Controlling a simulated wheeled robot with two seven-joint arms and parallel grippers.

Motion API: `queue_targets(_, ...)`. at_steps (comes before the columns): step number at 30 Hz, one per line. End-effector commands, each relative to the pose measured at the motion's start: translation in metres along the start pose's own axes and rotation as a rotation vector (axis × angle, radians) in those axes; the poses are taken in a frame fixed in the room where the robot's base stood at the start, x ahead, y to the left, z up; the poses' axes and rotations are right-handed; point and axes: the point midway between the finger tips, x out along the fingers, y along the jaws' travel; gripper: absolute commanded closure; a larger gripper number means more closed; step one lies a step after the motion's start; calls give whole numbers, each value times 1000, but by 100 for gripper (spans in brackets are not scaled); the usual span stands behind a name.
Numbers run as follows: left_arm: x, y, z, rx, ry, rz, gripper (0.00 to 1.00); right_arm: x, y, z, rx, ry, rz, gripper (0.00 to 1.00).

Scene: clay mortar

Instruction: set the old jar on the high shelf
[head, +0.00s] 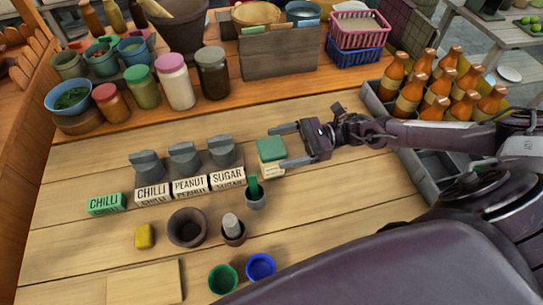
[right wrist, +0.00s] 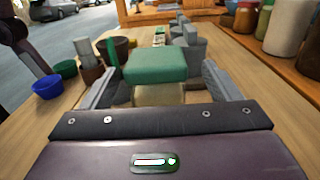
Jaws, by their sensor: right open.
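A small jar with a square green lid (head: 271,149) and a pale, labelled body stands on the worktop. I take it as the old jar. My right gripper (head: 278,148) is open, with one finger on each side of this jar. In the right wrist view, the green lid (right wrist: 155,65) and pale body (right wrist: 158,94) show between the spread fingers, with small gaps visible. The raised wooden shelf (head: 270,94) runs along the back of the worktop. My left gripper is not in view.
Grey lidded containers with chilli, peanut and sugar labels (head: 190,186) stand left of the jar. A green-handled cup (head: 256,201) is close by. Jars (head: 175,82) and a wooden box (head: 280,55) occupy the shelf, with bare wood in front. A bottle crate (head: 385,110) stands right.

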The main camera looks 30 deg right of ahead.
Motion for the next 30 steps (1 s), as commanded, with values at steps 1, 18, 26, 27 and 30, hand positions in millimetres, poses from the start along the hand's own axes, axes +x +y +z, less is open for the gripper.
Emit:
queue_targets(1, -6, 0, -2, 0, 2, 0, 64, 6, 1, 4, 0, -2, 2, 16)
queue_targets(18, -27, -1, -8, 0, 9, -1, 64, 53, 4, 2, 1, 1, 1, 16)
queue_targets(26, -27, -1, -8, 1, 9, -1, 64, 53, 4, 2, 1, 1, 1, 45)
queue_targets(27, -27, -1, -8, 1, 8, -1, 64, 53, 4, 2, 1, 1, 1, 50)
queue_targets(30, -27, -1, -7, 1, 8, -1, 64, 53, 4, 2, 1, 1, 1, 64)
